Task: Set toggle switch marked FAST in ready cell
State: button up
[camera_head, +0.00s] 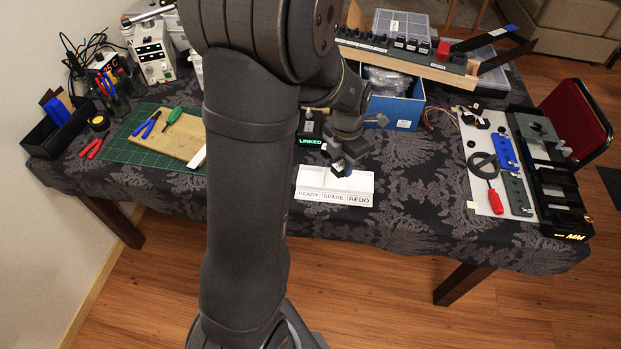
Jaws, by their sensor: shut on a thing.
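A white tray (366,184) on the table has cells labelled READY (308,194), SPARE (333,197) and REDO (359,200) along its front. My gripper (341,168) points down over the back middle part of this tray. It is shut on a small dark piece, which looks like the toggle switch (338,174); the fingers hide most of it. I cannot read a FAST marking on it. From this angle I cannot tell its height above the tray. The visible part of the READY cell looks empty.
A lit LINKED box (308,141) stands behind the tray. A rack of dark switches (400,45) lies at the back, with a blue bin (405,105) before it. A green mat (120,150) with tools is left; a white board (490,165) is right. The cloth in front is clear.

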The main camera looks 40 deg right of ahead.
jog(key=shift+s+d+f, duration=0.1)
jog(key=shift+s, duration=0.25)
jog(key=shift+w+f, duration=0.25)
jog(key=w+a+f, duration=0.1)
jog(key=w+f, duration=0.1)
jog(key=w, duration=0.1)
jog(key=w+f, duration=0.2)
jog(key=w, duration=0.2)
jog(key=w+a+f, duration=0.1)
jog(key=w+f, duration=0.1)
jog(key=w, duration=0.1)
jog(key=shift+w+a+f, duration=0.3)
jog(key=shift+a, duration=0.05)
jog(key=shift+f, duration=1.9)
jog(key=shift+f, duration=0.15)
jog(key=o, duration=1.1)
notch_tip(320, 180, up, 12)
